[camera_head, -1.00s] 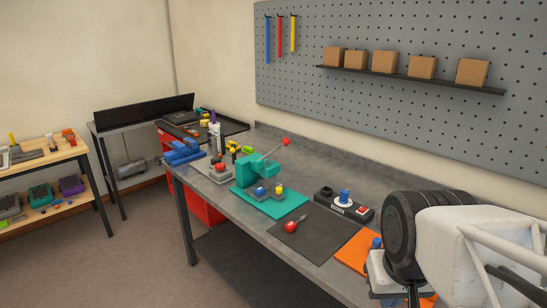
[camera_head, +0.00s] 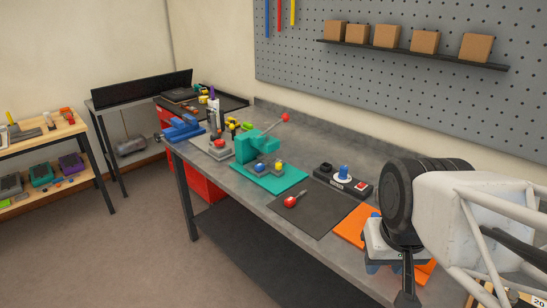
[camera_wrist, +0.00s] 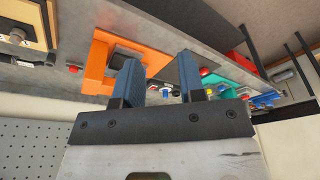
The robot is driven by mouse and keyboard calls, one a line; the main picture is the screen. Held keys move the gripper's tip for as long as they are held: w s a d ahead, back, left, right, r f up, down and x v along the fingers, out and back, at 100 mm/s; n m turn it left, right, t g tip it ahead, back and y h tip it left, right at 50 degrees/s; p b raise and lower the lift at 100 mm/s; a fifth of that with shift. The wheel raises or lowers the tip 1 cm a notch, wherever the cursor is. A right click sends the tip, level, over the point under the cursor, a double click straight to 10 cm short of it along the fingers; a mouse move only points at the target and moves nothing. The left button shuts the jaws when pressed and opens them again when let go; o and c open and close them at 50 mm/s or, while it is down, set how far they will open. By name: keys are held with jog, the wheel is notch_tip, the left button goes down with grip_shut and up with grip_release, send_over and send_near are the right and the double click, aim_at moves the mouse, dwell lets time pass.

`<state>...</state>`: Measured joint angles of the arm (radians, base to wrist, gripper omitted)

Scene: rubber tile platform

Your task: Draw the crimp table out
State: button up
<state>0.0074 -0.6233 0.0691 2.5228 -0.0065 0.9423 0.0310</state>
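A teal lever press (camera_head: 250,146) with a red-knobbed lever stands on a teal base plate (camera_head: 285,184) on the bench. At its front is a low grey part with a blue knob (camera_head: 260,168) and a yellow knob (camera_head: 279,163). I cannot tell which part is the crimp table. In the wrist view, part of the teal equipment (camera_wrist: 221,82) shows beyond my right finger. My gripper (camera_wrist: 159,80) is open and empty, its two blue fingers apart. In the head view it is at the near right, above the orange plate and well away from the press.
A black box with a blue knob (camera_head: 343,173) stands behind the mat. A grey clamp stand with a red knob (camera_head: 218,146) and blue vise (camera_head: 183,130) are farther left.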

jog(key=o, duration=0.3)
jog(key=w+a+r+m, duration=0.1)
jog(key=w+r+m, duration=0.1)
jog(key=w, duration=0.6)
jog(key=w+a+r+m+y, duration=0.1)
jog(key=w+r+m, duration=0.1)
jog(key=w, duration=0.7)
jog(key=shift+a+r+m, duration=0.15)
jog(key=shift+a+m, duration=0.1)
jog(key=shift+m, duration=0.15)
jog(key=m+g+y, duration=0.2)
jog(key=m+y, duration=0.1)
jog(key=m, duration=1.2)
send_over(279, 163)
jog(key=d, duration=0.3)
notch_tip(279, 163, down, 19)
jog(key=shift+s+d+r, duration=0.1)
jog(key=shift+s, duration=0.2)
jog(key=shift+y, duration=0.3)
jog(key=shift+x, duration=3.9)
grip_shut()
